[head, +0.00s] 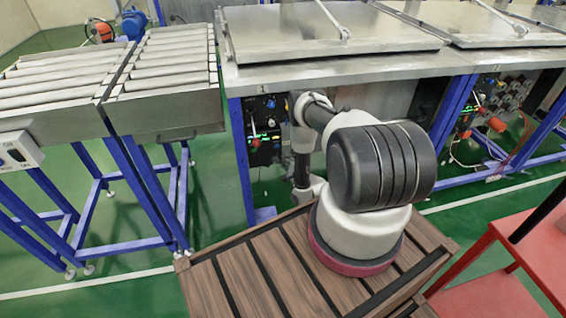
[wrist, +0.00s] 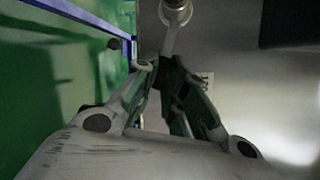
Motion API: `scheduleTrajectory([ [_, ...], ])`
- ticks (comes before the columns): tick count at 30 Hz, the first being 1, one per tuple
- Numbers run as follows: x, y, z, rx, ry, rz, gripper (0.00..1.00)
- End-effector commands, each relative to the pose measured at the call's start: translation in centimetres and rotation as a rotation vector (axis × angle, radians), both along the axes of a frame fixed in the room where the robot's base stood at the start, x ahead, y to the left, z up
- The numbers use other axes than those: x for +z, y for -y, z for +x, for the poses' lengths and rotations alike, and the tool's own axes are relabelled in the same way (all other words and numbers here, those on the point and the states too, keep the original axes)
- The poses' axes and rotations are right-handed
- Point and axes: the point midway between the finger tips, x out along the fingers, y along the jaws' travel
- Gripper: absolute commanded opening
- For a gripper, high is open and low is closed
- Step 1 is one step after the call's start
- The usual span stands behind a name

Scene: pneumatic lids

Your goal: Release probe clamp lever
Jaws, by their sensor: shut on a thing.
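In the wrist view my gripper (wrist: 160,68) is shut on the lower end of a lever (wrist: 170,40). The lever is a short pale metal rod hanging from a round metal pivot (wrist: 175,10) on a grey metal face. The fingers hide part of the grip, so the exact contact is not clear. In the head view my arm hides the gripper, and the held lever cannot be made out there. A dark panel (head: 262,118) with green displays and a small orange part stands just left of my arm, under the first station's table.
Blue legs (head: 241,150) stand left of the panel. A roller conveyor (head: 165,100) is at left, a red stand (head: 500,270) at right. Green floor lies between.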

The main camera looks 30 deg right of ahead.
Motion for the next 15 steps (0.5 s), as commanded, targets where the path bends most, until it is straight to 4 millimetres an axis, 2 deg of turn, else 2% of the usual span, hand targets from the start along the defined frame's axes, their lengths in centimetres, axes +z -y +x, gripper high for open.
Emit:
scheduleTrajectory([
  [15, 2.7, -0.1, 0.0, 0.002, -0.121, -0.415, 0.00],
])
